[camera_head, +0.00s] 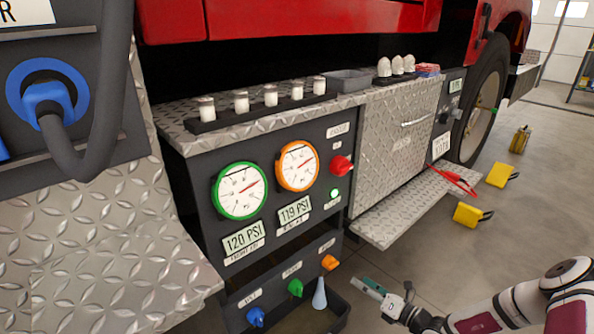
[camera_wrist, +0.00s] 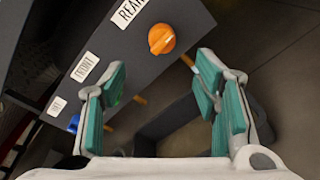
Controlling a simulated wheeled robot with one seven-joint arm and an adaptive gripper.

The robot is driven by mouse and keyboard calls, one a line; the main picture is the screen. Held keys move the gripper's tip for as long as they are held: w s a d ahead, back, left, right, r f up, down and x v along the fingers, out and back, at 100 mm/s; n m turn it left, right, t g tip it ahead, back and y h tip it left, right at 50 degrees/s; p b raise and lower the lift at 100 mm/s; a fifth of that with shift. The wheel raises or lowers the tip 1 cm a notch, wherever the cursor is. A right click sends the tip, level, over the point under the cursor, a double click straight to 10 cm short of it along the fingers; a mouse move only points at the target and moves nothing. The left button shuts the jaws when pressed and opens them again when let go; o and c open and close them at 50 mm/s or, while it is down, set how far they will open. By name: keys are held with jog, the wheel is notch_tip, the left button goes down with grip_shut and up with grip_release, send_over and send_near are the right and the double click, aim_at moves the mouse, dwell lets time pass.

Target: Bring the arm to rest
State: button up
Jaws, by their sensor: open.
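My gripper (camera_head: 371,287) is at the lower right in the head view, at the end of my white and maroon arm, which reaches in from the right. In the wrist view my gripper (camera_wrist: 155,110) is open, with teal pads apart and nothing between them. Ahead of it in the wrist view is an orange knob (camera_wrist: 161,39) on a dark panel, not touched by the fingers. The orange knob (camera_head: 329,262) also shows in the head view, left of my gripper and apart from it. A green knob (camera_head: 295,287) and a blue knob (camera_head: 255,316) sit lower on that panel.
A dark tray (camera_head: 338,309) sits below the knobs, near my gripper. A diamond-plate step (camera_head: 400,213) juts out above and behind it. Yellow wheel chocks (camera_head: 468,215) lie on the floor by the tyre (camera_head: 482,105). The floor at the right is mostly clear.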

jog(key=s+a+r+n+g+y, duration=0.2)
jog(key=a+r+n+g, duration=0.2)
jog(key=r+n, duration=0.4)
jog(key=s+a+r+n+g+y, duration=0.25)
jog(key=r+n+g, duration=0.3)
jog(key=r, duration=0.45)
jog(key=s+a+r+n+g+h, duration=0.4)
jog(key=s+a+r+n+g, duration=0.15)
jog(key=s+r+n, duration=0.7)
jog(key=s+r+n+h, duration=0.6)
jog(key=s+r, duration=0.5)
jog(key=s, duration=0.2)
jog(key=s+d+r+n+t+h, duration=0.1)
jog(key=s+d+n+h, duration=0.15)
jog(key=s, duration=0.45)
jog(key=s+d+r+n+t+h, duration=0.1)
jog(key=s+d+n+h, duration=0.15)
jog(key=s, duration=0.35)
notch_tip(320, 180, up, 37)
jog(key=t+p, duration=0.3)
jog(key=p, duration=3.2)
jog(key=shift+n+t+p, duration=0.3)
jog(key=shift+n+p, duration=0.05)
jog(key=shift+n, duration=0.05)
